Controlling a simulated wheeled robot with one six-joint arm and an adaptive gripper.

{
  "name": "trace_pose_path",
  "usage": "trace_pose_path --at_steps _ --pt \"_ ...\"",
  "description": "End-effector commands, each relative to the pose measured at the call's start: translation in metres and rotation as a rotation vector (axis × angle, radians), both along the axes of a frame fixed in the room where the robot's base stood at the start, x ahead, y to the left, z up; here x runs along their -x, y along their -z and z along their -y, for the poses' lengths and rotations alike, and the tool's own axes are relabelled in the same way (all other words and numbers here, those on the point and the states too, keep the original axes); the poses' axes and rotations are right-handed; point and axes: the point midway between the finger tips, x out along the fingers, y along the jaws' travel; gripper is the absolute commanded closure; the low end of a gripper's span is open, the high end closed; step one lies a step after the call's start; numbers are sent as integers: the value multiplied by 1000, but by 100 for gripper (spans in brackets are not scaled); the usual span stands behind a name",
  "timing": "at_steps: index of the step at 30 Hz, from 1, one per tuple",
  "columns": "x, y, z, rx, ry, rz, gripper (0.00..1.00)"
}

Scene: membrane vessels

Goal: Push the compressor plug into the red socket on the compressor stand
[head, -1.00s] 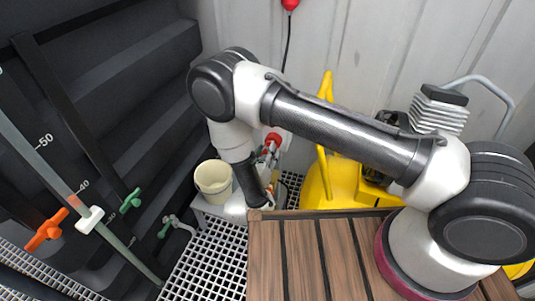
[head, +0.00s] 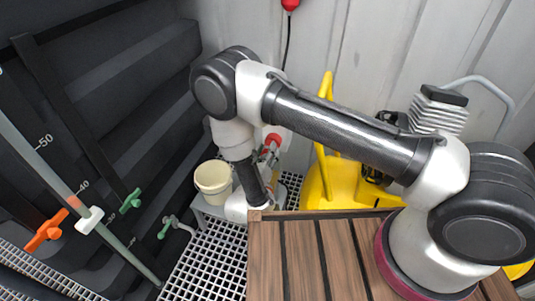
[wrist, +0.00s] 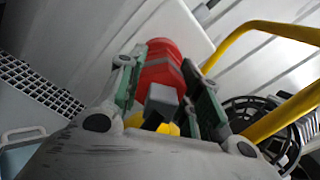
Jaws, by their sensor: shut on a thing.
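My gripper (wrist: 160,92) has green-edged fingers, one on each side of a dark grey, square-ended block, which looks like the compressor plug (wrist: 161,101). The jaws are shut on it. Directly beyond it is a rounded red body, apparently the red socket (wrist: 158,58), in front of a pale panel (wrist: 170,20). The plug's front end is hidden, so I cannot tell how far it sits in the red part. In the head view the red part (head: 272,139) shows just past my gripper (head: 268,152), and the plug itself is not clear.
A cream bucket (head: 213,184) stands on a grey stand left of my wrist. A yellow frame (head: 325,150) rises to the right, also in the wrist view (wrist: 262,52). A wooden slatted top (head: 310,260) lies in front. Valves with green handles (head: 132,200) are left.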

Motion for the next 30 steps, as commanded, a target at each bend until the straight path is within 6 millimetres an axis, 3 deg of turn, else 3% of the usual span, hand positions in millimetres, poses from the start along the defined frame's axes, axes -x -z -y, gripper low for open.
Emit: trace_pose_path --at_steps 6,7,11,25,30 --pt "-5 0 2 0 1 0 100" --pt "-5 0 2 0 1 0 64" --pt "-4 0 2 0 1 0 40" --pt "-3 0 1 0 0 0 40" --pt "8 0 -3 0 -2 -1 40"
